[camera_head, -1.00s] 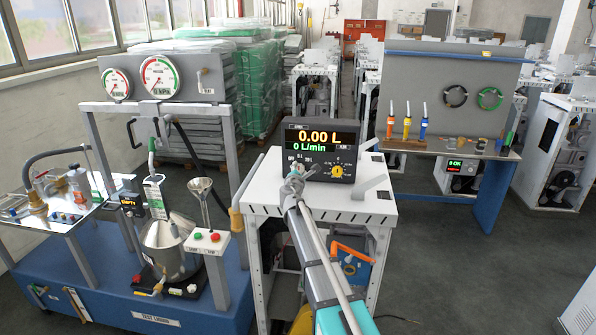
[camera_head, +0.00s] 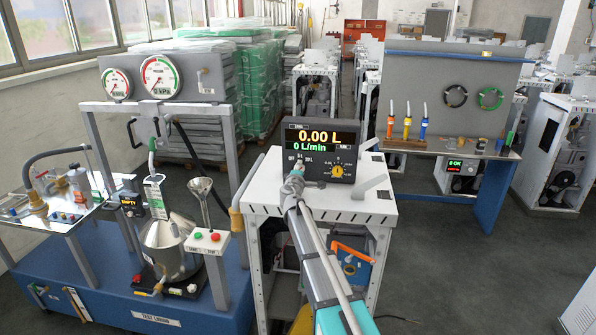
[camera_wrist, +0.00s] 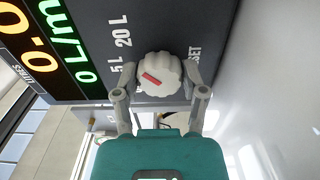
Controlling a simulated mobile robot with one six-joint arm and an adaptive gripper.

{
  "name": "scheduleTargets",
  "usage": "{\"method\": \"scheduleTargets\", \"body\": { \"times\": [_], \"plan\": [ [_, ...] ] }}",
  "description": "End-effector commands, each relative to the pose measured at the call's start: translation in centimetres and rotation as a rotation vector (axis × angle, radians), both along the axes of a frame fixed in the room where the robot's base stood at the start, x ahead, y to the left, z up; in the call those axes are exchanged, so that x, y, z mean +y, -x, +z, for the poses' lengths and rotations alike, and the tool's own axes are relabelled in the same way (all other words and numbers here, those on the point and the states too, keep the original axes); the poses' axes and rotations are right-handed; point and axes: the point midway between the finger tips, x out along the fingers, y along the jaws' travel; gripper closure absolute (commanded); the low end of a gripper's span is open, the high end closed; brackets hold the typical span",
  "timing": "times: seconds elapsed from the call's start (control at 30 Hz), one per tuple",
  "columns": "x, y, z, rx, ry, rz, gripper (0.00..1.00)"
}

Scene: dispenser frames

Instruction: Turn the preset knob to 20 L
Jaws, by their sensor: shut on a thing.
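The preset knob (camera_wrist: 167,70) is a pale, ridged knob with a red mark. In the wrist view it sits between the two fingers of my gripper (camera_wrist: 159,72), which is shut on it. The red mark points left, roughly toward the 5 L label (camera_wrist: 116,66); its exact setting is hard to tell. The 20 L label (camera_wrist: 123,31) is above that, and a partly covered label ending in "SET" is at the right finger.
The meter stands on a white cart (camera_head: 345,203). A yellow dial (camera_head: 338,171) is right of the gripper on the same panel. A blue test rig with a steel vessel (camera_head: 168,250) is at left.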

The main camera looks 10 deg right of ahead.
Motion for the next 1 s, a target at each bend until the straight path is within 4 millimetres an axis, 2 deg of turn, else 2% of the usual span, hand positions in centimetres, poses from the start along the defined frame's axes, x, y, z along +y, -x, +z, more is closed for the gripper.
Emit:
{"method": "scheduleTargets", "body": {
  "times": [0.47, 0.5, 0.63, 0.67, 1.0],
  "plan": [
    [0.04, -0.02, -0.01, -0.007, -0.02, 0.001, 0.93],
    [0.04, -0.02, -0.01, -0.007, -0.02, 0.001, 0.39],
    [0.02, -0.02, -0.01, -0.006, -0.019, 0.001, 0.15],
    [0.02, -0.02, -0.01, -0.006, -0.018, 0.001, 0.11],
    [-0.03, 0.0, -0.01, -0.006, -0.017, 0.0, 0.11]
  ]
}}
